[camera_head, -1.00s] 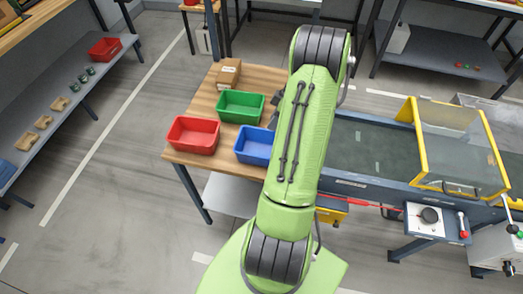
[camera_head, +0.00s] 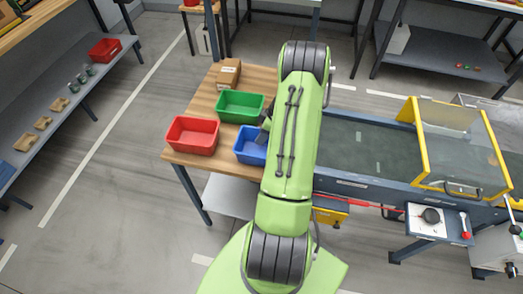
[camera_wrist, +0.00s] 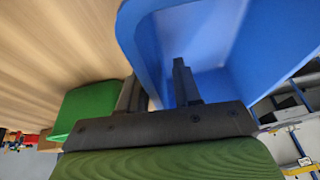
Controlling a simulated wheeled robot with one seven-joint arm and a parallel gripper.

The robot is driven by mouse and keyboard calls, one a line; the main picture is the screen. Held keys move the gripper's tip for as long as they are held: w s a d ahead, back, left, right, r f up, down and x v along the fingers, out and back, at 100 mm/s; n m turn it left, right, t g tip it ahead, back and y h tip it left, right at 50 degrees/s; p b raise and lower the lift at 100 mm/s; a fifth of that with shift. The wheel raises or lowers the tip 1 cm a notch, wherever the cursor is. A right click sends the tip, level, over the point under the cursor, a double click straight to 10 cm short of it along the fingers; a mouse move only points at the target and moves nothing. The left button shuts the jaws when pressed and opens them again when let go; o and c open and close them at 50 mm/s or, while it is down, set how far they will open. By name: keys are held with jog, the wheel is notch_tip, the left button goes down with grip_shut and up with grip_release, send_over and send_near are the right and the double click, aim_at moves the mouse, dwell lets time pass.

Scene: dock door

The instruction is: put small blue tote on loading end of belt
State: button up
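The small blue tote (camera_head: 251,146) stands on the right part of the wooden table in the head view, partly hidden by my arm. My gripper (camera_head: 265,131) is at its far right corner. In the wrist view, the blue tote (camera_wrist: 222,40) fills the upper right. The two fingers of my gripper (camera_wrist: 160,88) straddle its wall, one inside and one outside. I cannot tell whether they press on it. The belt (camera_head: 357,145) lies right of my arm, its near-left end partly hidden by the arm.
A green tote (camera_head: 240,106) and a red tote (camera_head: 193,135) stand beside the blue one on the table (camera_head: 203,98). A cardboard box (camera_head: 229,72) is at the back. A yellow-framed guard (camera_head: 420,140) spans the belt. A control box (camera_head: 427,220) stands at the belt's near side.

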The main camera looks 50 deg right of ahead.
jog(key=shift+f+b, duration=0.25)
jog(key=shift+b, duration=0.1)
dwell(0.3)
grip_shut()
